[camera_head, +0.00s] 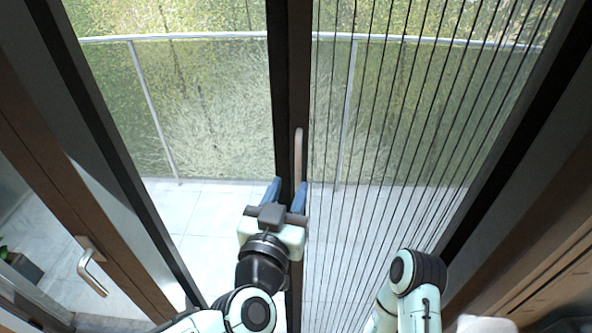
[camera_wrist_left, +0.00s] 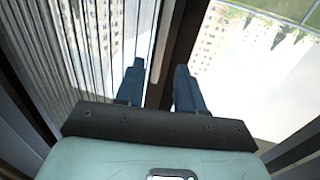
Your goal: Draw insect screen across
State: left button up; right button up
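The insect screen (camera_head: 400,150) is a see-through pleated sheet with thin dark lines. It spans the right half of the opening in the head view and shows at the left in the wrist view (camera_wrist_left: 90,45). Its dark upright pull bar (camera_head: 290,90) stands near the middle, with a pale long handle (camera_head: 298,150) on it. My left gripper (camera_head: 286,192) has one blue finger on each side of the bar and looks shut on it. In the wrist view the bar (camera_wrist_left: 183,40) runs between the fingers. My right gripper is not in view; part of that arm shows at lower right.
The opening left of the bar is clear, showing pale paving and a glass balustrade with a metal rail (camera_head: 200,36). A wooden-framed door with a metal lever handle (camera_head: 90,268) stands at left. A dark frame bounds the right side.

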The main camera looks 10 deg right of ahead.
aim_at(297, 168)
pick_arm(q)
jog(key=x, duration=0.6)
grip_shut()
